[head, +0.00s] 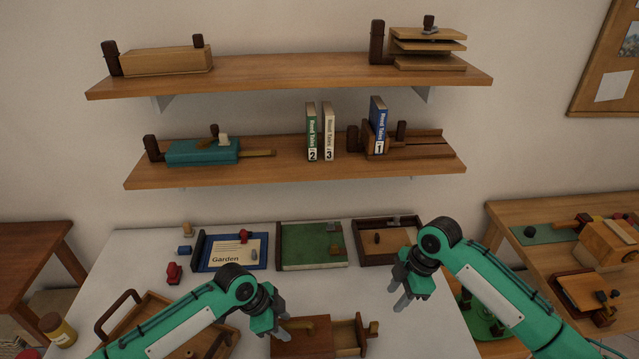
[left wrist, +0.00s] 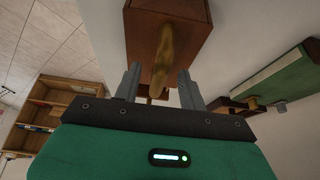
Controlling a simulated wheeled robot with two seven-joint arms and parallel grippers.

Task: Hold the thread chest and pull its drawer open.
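The thread chest, a brown wooden box (head: 300,343), stands at the front of the white table, with a light wooden handle (head: 296,325) on its left part. The right part, seemingly the drawer (head: 347,334), has a light knob (head: 373,327) at its far right; I cannot tell how far it is out. My left gripper (head: 278,327) is at the chest's left end. In the left wrist view, its open fingers (left wrist: 158,78) stand either side of the tan handle (left wrist: 165,60), with gaps visible, below the brown box (left wrist: 190,22). My right gripper (head: 411,302) is open and empty, above the table right of the chest.
Behind the chest are a blue Garden board (head: 215,262), a green board (head: 310,262) and a dark-framed tray (head: 372,254). Two shelves hang above. The white table (head: 430,335) is clear right of the chest.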

